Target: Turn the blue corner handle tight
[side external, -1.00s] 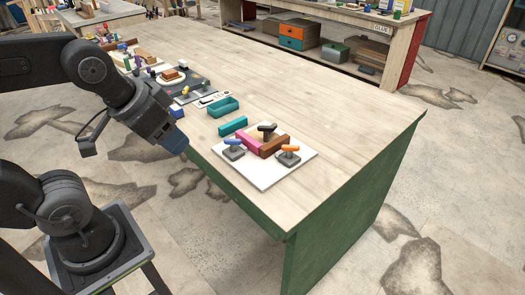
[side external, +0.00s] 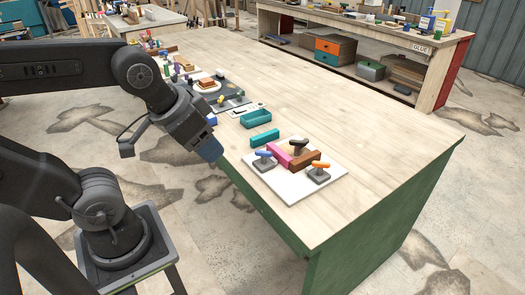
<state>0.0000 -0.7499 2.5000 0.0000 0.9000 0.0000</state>
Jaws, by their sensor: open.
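The blue corner handle (side external: 263,154) sits on a grey clamp base at the left corner of a white board (side external: 290,191). A pink block (side external: 279,154) and a brown block (side external: 304,160) meet at an angle between the clamps. An orange handle (side external: 321,165) stands at the right corner and a dark handle (side external: 299,141) at the back. My gripper (side external: 209,149) is open, pointing down and right, left of the board and apart from the blue handle. Its fingers are small and hard to make out. How tight the handle is cannot be seen.
A teal block (side external: 264,138) and a teal tray (side external: 255,118) lie behind the board. Small parts crowd the table's far left, including a dark mat (side external: 228,104). The right side of the wooden table (side external: 365,125) is clear. A shelf bench (side external: 400,48) stands behind.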

